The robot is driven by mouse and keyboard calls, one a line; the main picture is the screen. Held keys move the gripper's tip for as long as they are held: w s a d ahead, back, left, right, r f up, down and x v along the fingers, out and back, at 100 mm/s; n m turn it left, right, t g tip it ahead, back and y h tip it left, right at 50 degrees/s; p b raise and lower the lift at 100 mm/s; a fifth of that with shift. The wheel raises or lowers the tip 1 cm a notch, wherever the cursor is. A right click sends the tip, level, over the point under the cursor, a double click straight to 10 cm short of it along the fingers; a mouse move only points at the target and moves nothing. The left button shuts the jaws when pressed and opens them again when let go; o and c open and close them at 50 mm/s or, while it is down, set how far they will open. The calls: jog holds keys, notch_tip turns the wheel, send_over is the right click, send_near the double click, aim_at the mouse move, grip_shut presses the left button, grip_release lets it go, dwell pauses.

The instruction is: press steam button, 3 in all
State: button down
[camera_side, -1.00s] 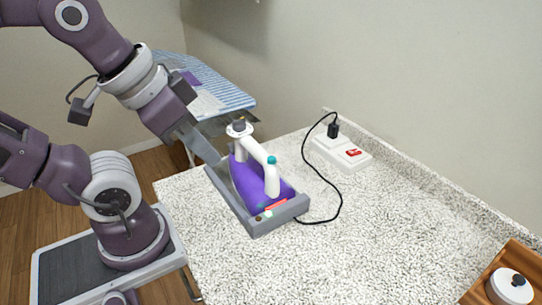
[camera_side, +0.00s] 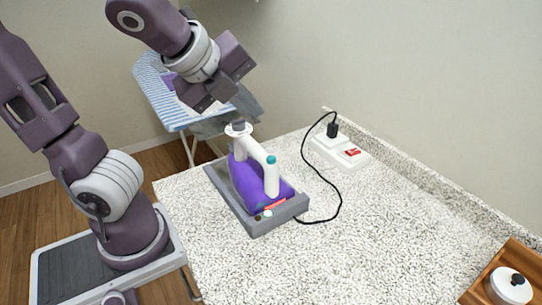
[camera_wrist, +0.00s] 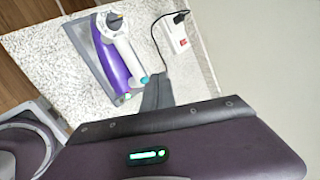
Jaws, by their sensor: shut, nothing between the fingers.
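The purple steam iron (camera_side: 249,184) with a white handle sits in a grey tray (camera_side: 252,228) on the speckled counter. A round dial (camera_side: 238,128) tops one end of the handle, and a teal button (camera_side: 271,160) caps the other end. In the wrist view the iron (camera_wrist: 114,68) is at upper left, with its teal button (camera_wrist: 145,79) near my gripper (camera_wrist: 156,88) in the picture. In the side view my gripper (camera_side: 235,117) is shut and empty, above and behind the iron's dial end. Whether it touches the iron cannot be told.
A black cord runs from the iron to a white power strip (camera_side: 327,150) with a red switch (camera_side: 353,152). A striped ironing board (camera_side: 165,98) stands behind left. A wooden tray (camera_side: 478,291) with a white lidded jar (camera_side: 511,288) is at lower right. The counter's middle is clear.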

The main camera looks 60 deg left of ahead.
aim_at(271, 159)
jog(key=w+m, duration=0.2)
jog(key=m, duration=0.1)
jog(key=w+r+m+t, duration=0.1)
jog(key=shift+d+m, duration=0.3)
jog(key=shift+d, duration=0.1)
jog(key=shift+f, duration=4.4)
jog(key=shift+f, duration=0.4)
jog(key=shift+r, duration=0.4)
